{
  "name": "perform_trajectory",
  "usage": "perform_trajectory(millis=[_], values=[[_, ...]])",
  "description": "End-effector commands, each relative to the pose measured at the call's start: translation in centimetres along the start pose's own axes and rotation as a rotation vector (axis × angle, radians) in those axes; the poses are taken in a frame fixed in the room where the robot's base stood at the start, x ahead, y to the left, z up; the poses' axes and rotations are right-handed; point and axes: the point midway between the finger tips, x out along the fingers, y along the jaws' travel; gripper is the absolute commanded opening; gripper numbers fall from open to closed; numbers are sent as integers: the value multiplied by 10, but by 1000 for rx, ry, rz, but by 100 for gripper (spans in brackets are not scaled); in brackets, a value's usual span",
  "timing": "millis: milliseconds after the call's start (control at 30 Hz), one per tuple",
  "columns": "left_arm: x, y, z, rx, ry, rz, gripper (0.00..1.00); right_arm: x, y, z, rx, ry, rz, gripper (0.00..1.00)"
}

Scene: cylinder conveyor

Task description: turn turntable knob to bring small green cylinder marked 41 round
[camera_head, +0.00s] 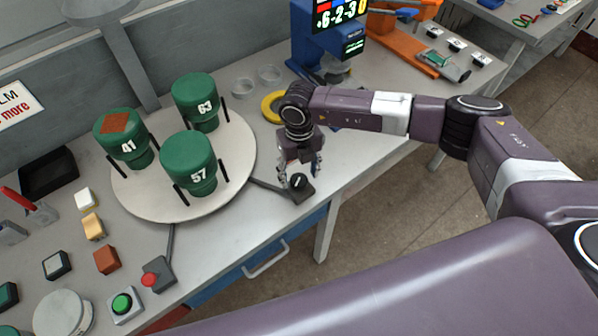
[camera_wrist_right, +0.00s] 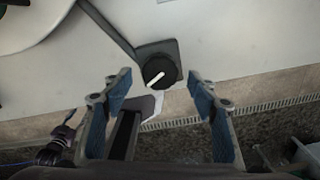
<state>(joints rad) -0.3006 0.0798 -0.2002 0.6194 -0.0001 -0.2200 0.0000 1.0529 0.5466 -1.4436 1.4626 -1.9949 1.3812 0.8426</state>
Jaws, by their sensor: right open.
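The white round turntable (camera_head: 150,205) carries three green cylinders. The cylinder marked 41 (camera_head: 125,150) is at the left, with a rust-brown patch on top. The cylinder marked 63 (camera_head: 193,100) is at the back and the cylinder marked 57 (camera_head: 188,165) is at the front. The black knob (camera_head: 298,182) with a white pointer line sits on a dark base right of the turntable. My right gripper (camera_head: 300,180) points down over the knob. In the right wrist view the knob (camera_wrist_right: 160,72) lies ahead of the open, empty fingers (camera_wrist_right: 160,92), between their lines. My left gripper is not in view.
A yellow ring (camera_head: 272,107) lies behind the right gripper. A blue stand with a display (camera_head: 340,15) is at the back. A green button (camera_head: 122,304), a red-topped switch (camera_head: 150,279) and several small blocks are at the front left. The table's front edge is close to the knob.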

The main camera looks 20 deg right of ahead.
Motion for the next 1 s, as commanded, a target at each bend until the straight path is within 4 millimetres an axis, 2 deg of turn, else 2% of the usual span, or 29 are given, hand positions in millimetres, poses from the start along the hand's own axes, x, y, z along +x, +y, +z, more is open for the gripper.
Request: perform_trajectory(millis=[200, 433, 800, 1000], values=[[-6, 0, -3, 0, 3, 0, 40, 14, 0, 0, 0, -1, 0, 54], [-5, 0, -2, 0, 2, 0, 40, 15, 0, 0, -1, -1, 0, 54], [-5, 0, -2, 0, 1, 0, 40, 15, 0, 0, 0, -2, 1, 13], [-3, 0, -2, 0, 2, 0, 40, 16, 0, 1, -10, -3, 1, 12]])
